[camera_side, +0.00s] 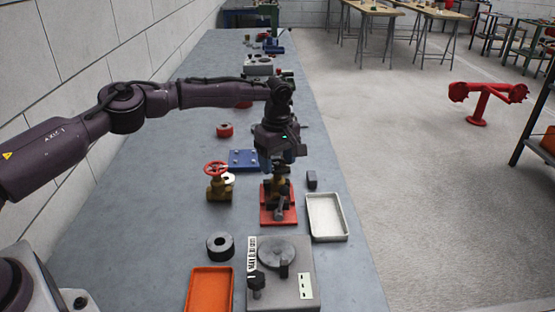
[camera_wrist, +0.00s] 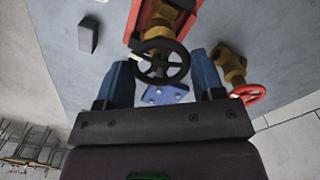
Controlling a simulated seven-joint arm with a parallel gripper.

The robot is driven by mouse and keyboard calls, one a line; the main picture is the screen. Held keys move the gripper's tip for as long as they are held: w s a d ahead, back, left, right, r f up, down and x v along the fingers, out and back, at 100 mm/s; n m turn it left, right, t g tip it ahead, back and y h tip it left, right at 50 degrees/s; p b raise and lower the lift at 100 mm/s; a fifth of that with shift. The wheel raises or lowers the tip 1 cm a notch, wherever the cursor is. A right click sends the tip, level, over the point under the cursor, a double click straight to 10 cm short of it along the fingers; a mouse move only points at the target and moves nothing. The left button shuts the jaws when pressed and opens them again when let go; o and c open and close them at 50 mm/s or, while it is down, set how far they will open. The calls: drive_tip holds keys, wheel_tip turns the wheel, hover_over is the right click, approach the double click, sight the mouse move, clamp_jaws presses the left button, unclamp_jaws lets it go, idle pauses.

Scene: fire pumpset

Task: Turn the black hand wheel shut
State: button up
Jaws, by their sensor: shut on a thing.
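The black hand wheel (camera_wrist: 177,57) sits on a brass valve (camera_wrist: 160,24) in the wrist view. The valve is fixed to a red base plate (camera_side: 264,216) on the bench, seen in the side view. My gripper (camera_wrist: 164,62) has one blue finger on each side of the wheel and is shut on it. In the side view my gripper (camera_side: 281,160) points down over the valve and hides most of the wheel. The exact finger contact is hard to see.
A brass valve with a red hand wheel (camera_side: 215,168) stands close on the left. A blue plate (camera_side: 244,160) lies behind. A white tray (camera_side: 326,217) and a small dark block (camera_side: 312,179) are on the right. A grey device (camera_side: 298,255) and an orange tray (camera_side: 209,290) are in front.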

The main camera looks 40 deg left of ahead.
drive_tip(key=m, duration=1.1)
drive_tip(key=shift+m, duration=2)
drive_tip(key=o, duration=0.9)
drive_tip(key=shift+o, duration=0.2)
wheel_tip(320, 180, up, 13)
